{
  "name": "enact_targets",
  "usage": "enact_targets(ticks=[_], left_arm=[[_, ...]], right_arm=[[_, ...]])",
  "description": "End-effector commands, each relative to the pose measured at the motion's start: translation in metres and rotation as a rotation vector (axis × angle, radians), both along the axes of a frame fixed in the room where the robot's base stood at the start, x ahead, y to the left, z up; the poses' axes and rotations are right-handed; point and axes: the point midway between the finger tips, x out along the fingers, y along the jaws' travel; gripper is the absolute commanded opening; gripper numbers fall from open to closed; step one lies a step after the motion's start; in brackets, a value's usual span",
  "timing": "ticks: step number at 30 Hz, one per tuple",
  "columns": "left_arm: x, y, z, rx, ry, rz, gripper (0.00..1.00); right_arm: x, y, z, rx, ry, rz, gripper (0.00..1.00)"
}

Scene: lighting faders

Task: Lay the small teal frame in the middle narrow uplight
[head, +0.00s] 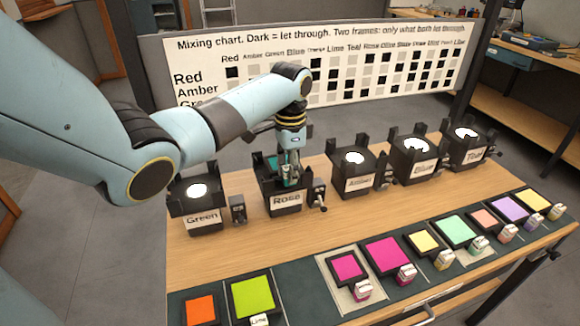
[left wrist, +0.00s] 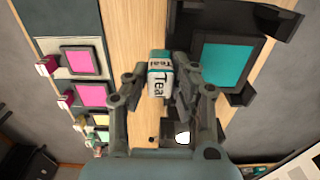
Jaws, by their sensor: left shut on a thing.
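My left gripper (head: 291,172) is over the uplight labelled Rose (head: 286,202), second from the left in the row. In the left wrist view the gripper (left wrist: 165,92) is shut on the white tab (left wrist: 160,75) marked Teal. The dark frame with its teal sheet (left wrist: 224,65) extends right from the tab. In the head view some teal (head: 272,163) shows at the Rose uplight's top, partly hidden by the gripper. Whether the frame rests in the holder or hovers just above it, I cannot tell. The middle uplight (head: 353,175) shows a bare white light. My right gripper is not in view.
The Green uplight (head: 200,203) is on the left; two more lit uplights (head: 416,160) (head: 467,145) are on the right. Small levers stand beside the uplights. Several coloured frames, including a lime one (head: 253,295), lie along the front mat. The mixing chart (head: 330,65) stands behind.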

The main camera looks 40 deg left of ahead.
Motion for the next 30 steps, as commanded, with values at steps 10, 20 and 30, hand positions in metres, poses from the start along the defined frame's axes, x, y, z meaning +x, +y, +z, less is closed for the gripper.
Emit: enact_targets(ticks=[10,20,30], left_arm=[[0.001,0.0,0.0,0.0,-0.001,-0.001,0.0],[0.0,0.0,-0.005,0.0,-0.001,-0.001,0.0],[0.0,0.0,-0.014,0.0,-0.001,0.0,0.0]], right_arm=[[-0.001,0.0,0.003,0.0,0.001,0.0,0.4],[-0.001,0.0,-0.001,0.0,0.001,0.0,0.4],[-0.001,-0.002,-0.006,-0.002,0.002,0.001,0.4]])
